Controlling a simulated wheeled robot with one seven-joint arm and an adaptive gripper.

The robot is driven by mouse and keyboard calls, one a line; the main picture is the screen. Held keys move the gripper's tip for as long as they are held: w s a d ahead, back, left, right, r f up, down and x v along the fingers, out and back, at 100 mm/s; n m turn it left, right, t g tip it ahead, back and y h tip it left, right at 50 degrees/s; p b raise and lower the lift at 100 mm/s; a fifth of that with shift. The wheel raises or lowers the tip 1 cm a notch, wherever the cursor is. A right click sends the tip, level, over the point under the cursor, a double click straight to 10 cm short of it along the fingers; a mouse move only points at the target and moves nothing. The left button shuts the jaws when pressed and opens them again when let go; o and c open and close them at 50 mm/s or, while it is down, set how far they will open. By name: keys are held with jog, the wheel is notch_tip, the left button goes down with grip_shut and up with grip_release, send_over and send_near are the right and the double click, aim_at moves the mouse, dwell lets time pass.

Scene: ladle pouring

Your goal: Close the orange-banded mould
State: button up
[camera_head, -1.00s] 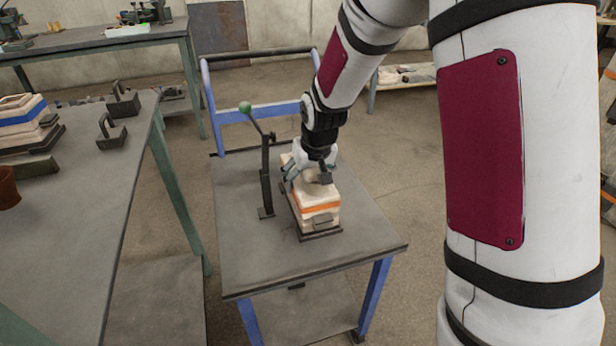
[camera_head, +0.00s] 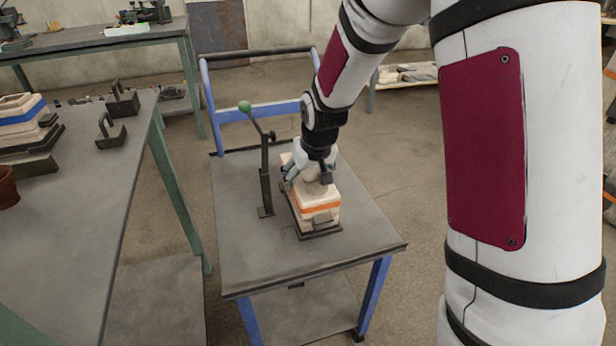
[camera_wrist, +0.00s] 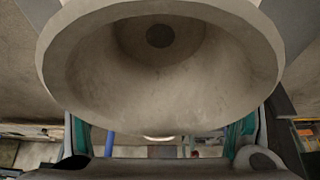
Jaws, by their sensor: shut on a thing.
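The orange-banded mould (camera_head: 318,207) is a pale block with an orange stripe. It sits on a dark base plate on the grey top of the blue-framed cart. My gripper (camera_head: 306,178) is at the top of the mould, at its far end, pointing down. In the wrist view a large round pale grey piece with a hollow and a dark hole (camera_wrist: 160,80) fills the upper picture, between the fingers of my gripper (camera_wrist: 160,140). My gripper is shut on this round piece. In the head view my gripper and wrist hide much of it. I cannot tell whether it touches the mould below.
A lever post with a green knob (camera_head: 245,107) stands on the cart (camera_head: 250,250), close to the left of the mould. The left bench (camera_head: 70,220) holds a blue-banded mould (camera_head: 22,118) and dark weights with handles (camera_head: 110,132). The cart's front is clear.

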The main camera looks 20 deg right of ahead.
jog(key=shift+f+b, duration=0.4)
jog(key=shift+f, duration=0.1)
dwell(0.5)
jog(key=o, duration=1.8)
jog(key=shift+o, duration=1.2)
jog(key=shift+s, duration=0.1)
jog(key=v, duration=1.2)
